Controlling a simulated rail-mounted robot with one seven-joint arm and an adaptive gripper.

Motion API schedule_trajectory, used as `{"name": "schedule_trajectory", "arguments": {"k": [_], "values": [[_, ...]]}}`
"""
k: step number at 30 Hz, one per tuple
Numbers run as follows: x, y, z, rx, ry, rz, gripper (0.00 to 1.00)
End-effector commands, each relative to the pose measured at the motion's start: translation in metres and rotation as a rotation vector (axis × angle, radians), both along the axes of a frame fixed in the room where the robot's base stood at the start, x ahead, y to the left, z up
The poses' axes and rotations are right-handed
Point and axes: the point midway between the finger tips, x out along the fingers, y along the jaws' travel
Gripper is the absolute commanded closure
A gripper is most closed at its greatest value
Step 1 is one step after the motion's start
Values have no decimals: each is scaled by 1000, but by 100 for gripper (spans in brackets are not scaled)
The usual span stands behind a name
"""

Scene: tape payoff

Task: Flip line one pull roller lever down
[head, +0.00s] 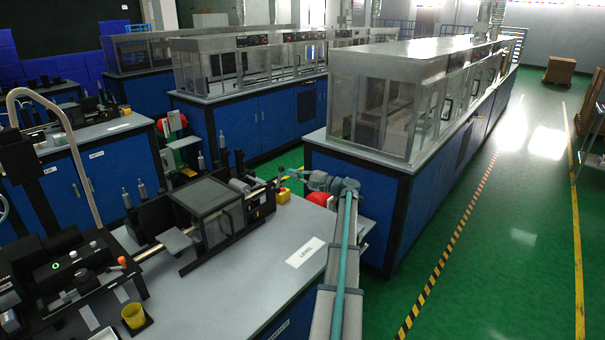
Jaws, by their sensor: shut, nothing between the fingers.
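The line one pull roller unit (258,197) is a dark block with a metal roller, at the far end of the grey bench, just right of a clear-sided box. A small dark knob, which looks like the lever's end (281,170), shows above its right side. My gripper (288,174) reaches in from the right, pointing left, with its tip close to this knob. The gripper is small here, its fingers look shut, and I see nothing held. I cannot tell whether it touches the lever or exactly how the lever is tilted.
A red round part (318,198) is under my wrist. The clear-sided box (208,212) stands left on the bench. The bench's right part, around a white label (305,252), is clear.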

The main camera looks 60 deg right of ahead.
Motion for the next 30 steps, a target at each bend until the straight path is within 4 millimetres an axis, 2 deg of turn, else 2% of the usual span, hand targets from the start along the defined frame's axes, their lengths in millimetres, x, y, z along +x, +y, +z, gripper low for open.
{"name": "schedule_trajectory", "arguments": {"k": [17,30], "values": [[3,6,1,-16,1,0,100],[5,28,8,-284,19,2,100]]}}
